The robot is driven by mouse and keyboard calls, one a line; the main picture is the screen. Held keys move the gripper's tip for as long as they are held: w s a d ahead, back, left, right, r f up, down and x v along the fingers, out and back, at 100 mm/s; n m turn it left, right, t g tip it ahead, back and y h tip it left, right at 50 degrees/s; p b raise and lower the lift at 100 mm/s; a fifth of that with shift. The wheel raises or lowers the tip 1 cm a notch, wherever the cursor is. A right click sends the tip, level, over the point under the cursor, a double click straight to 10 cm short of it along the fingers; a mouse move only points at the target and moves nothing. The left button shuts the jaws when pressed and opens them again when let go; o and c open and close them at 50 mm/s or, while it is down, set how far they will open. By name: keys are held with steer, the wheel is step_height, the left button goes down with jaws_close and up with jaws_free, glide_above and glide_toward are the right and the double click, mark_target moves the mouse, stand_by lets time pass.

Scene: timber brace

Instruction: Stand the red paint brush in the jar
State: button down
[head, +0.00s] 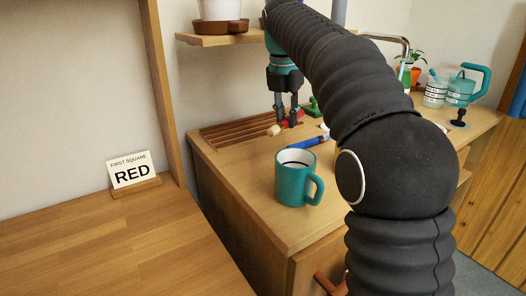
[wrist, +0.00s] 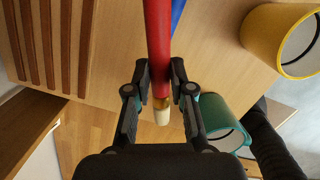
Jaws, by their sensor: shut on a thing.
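My gripper (head: 286,112) is above the wooden counter near its slatted rack and shut on the red paint brush. In the wrist view, the red brush (wrist: 158,40) runs between the fingertips (wrist: 161,72), with its gold ferrule and cream bristle end toward the palm. In the head view, the cream bristle end (head: 273,131) points left and down. A clear striped container (head: 435,93) on the far counter at the right looks like the jar, with something teal sticking up from it. I cannot tell whether the brush touches the counter.
A teal mug (head: 290,187) stands near the counter's front edge. A blue marker-like object (head: 308,142) lies behind it. The wrist view shows a yellow cup (wrist: 262,30). A teal watering can (head: 461,91) and a potted plant (head: 414,72) are at the far right. A shelf (head: 222,39) overhangs the rack.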

glide_above(264, 162)
step_height(264, 162, down, 4)
steer(key=shift+s+r+b, duration=0.1)
steer(key=shift+b, duration=0.35)
steer(key=shift+f+b, duration=0.4)
steer(key=shift+f, duration=1.65)
steer(key=c, duration=1)
jaws_free()
steer(key=shift+f, duration=0.15)
steer(key=r, duration=0.4)
steer(key=s+r+p, duration=0.1)
steer(key=r, duration=0.3)
steer(key=a+r, duration=0.1)
steer(key=r, duration=0.3)
steer(key=shift+s+r+p, duration=0.1)
steer(key=shift+s+p, duration=0.2)
steer(key=shift+p, duration=0.05)
